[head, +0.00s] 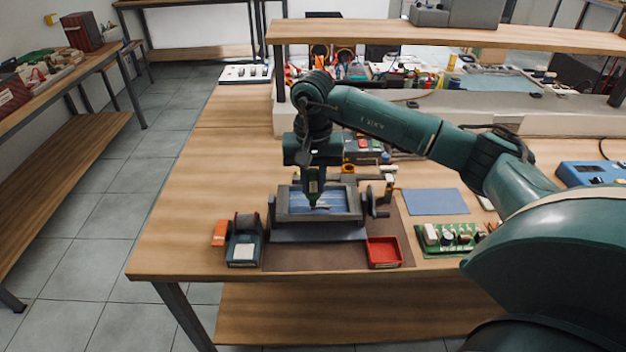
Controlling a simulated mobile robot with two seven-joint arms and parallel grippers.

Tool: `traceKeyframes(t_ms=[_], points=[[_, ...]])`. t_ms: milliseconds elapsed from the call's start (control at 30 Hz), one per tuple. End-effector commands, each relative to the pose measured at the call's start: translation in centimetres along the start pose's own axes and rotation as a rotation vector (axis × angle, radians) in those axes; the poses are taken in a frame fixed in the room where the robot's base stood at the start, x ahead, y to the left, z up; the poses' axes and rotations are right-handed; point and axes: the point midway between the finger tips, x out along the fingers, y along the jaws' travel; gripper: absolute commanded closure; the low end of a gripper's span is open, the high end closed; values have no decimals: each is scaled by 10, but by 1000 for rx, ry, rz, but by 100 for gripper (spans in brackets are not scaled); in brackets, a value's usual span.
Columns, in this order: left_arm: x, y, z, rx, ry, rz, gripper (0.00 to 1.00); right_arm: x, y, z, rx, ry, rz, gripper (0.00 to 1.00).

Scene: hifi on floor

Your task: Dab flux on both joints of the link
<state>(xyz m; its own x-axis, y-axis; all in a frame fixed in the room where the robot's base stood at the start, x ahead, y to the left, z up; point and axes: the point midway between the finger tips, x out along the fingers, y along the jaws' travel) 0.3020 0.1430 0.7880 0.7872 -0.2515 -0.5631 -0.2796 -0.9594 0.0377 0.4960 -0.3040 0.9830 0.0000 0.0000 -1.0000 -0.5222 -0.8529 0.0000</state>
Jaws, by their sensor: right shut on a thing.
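My right gripper (313,178) points straight down over the middle of a grey frame fixture (318,235) on the workbench. It is shut on a slim dark tool, which I take to be the flux pen (314,201); its tip is low over the blue panel (342,200) in the fixture. Near the tip is a small brownish strip, perhaps the link; it is too small to make out its joints. I cannot tell whether the tip touches. The gripper hides part of the panel. My left gripper is not in view.
A crank (378,203) sticks out at the fixture's right. A red tray (383,251), a blue holder (244,243) and an orange block (219,233) stand near the front edge. A blue mat (434,201) and green circuit board (447,238) lie right. Bench is clear at left.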

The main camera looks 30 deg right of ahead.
Motion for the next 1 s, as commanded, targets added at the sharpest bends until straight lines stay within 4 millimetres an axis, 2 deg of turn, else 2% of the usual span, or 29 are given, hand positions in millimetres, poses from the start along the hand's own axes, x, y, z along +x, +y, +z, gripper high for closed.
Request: traceKeyframes(t_ms=[1000], points=[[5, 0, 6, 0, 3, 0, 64, 6, 0, 0, 0, 0, 0, 99]])
